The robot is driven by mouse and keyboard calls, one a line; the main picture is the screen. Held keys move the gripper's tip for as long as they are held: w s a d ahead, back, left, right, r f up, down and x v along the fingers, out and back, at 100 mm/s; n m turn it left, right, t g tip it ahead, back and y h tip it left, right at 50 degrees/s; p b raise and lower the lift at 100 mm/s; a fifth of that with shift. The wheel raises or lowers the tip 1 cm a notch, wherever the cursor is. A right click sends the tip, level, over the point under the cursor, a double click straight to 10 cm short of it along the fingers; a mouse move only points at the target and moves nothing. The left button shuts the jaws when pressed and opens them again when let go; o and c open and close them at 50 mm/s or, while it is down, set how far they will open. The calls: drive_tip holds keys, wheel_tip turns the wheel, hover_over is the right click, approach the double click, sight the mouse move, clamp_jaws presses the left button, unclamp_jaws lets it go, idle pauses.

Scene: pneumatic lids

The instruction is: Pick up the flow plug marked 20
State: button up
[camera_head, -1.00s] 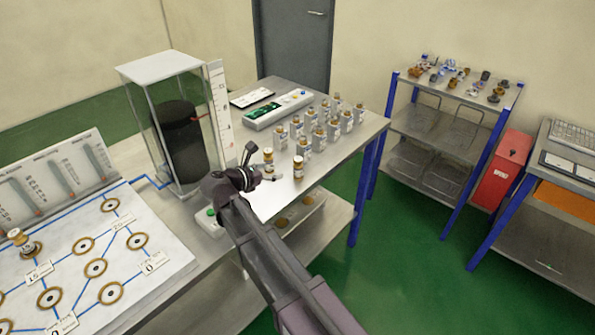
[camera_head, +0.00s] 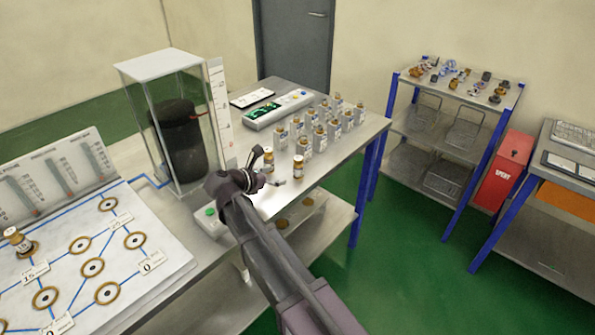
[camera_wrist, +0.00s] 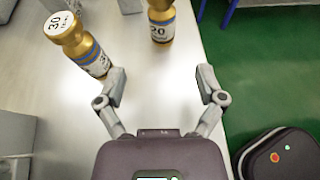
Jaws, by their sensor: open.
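The flow plug marked 20 (camera_wrist: 160,24) is a gold plug with a white and blue label band. It stands on the grey tabletop, ahead of the gap between my fingers in the wrist view. In the head view it seems to be the plug (camera_head: 298,168) nearer the table's right edge. My gripper (camera_wrist: 161,84) is open and empty, its fingers short of the plug. In the head view my gripper (camera_head: 270,169) is low over the table. A similar plug marked 30 (camera_wrist: 84,45) stands just beyond my left fingertip; in the head view it is partly hidden by my gripper.
Several grey blocks with gold-topped plugs (camera_head: 319,137) stand behind on the table. A glass case with a dark cylinder (camera_head: 180,140) is at the left. A board with ringed holes (camera_head: 92,267) is at the front left. The table's edge drops to green floor at the right.

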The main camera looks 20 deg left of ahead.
sight(298, 170)
drive_tip(key=shift+b+x, duration=0.7)
drive_tip(key=shift+x, duration=1.75)
drive_tip(key=shift+w+d, duration=0.1)
drive_tip(key=shift+b+x, duration=0.8)
drive_tip(key=shift+x, duration=1.7)
drive_tip(key=shift+d+r, duration=0.2)
drive_tip(key=shift+r, duration=0.05)
clamp_jaws()
